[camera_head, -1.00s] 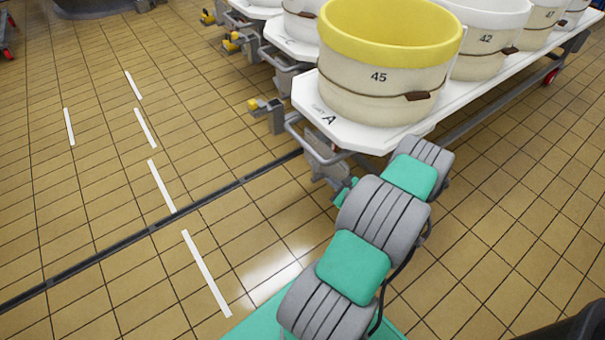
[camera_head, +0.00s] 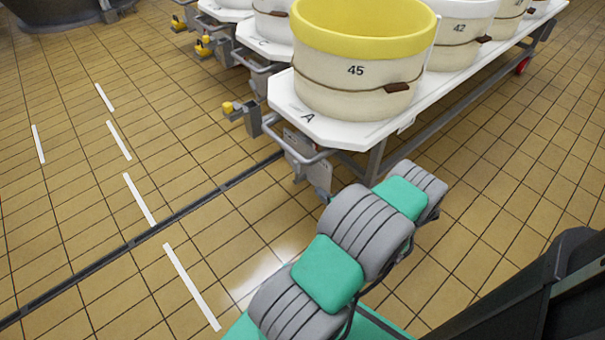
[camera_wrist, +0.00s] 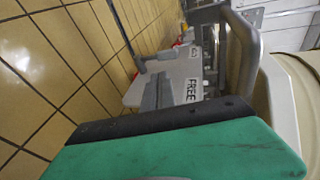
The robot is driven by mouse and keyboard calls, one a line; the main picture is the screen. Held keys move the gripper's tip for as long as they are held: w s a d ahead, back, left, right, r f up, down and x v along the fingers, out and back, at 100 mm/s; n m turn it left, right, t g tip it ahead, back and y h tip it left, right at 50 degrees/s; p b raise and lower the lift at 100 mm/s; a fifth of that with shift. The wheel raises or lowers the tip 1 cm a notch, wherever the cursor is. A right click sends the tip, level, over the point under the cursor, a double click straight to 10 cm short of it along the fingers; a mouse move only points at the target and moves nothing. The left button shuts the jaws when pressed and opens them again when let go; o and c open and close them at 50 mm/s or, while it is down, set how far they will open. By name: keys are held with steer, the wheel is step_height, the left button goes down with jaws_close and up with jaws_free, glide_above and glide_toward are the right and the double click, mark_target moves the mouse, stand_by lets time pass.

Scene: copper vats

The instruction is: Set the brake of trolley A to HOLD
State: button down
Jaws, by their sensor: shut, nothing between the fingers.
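Trolley A (camera_head: 330,135) is a white-topped trolley marked "A". Its brake plate (camera_head: 308,172) hangs below the front handle. In the wrist view the plate (camera_wrist: 135,92) appears turned on its side, with a "FREE" label and, above it, part of another label ending in "D". A grey bar, seemingly the brake lever (camera_wrist: 158,92), lies across the plate beside "FREE"; its exact setting is unclear. My gripper (camera_wrist: 165,120), green with a dark edge, is shut and empty in front of the plate, apparently apart from it. It is hidden behind my arm in the head view.
A yellow-rimmed vat (camera_head: 362,60) numbered 45 stands on trolley A. A bent tube handle (camera_head: 290,140) juts out above the plate and is close in the wrist view (camera_wrist: 243,65). More trolleys stand behind to the left. Tiled floor is open at left.

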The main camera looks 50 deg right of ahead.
mark_target(298, 169)
steer(key=b+x, duration=0.1)
steer(key=x, duration=0.3)
steer(key=b+x, duration=0.1)
steer(key=x, duration=0.3)
steer(key=b+x, duration=0.2)
steer(key=x, duration=0.2)
steer(key=shift+w+d+r, duration=0.1)
steer(key=shift+w+r, duration=0.1)
steer(key=shift+w, duration=0.15)
steer(key=shift+w+d+r, duration=0.1)
steer(key=shift+w+d, duration=0.05)
steer(key=shift+w, duration=0.15)
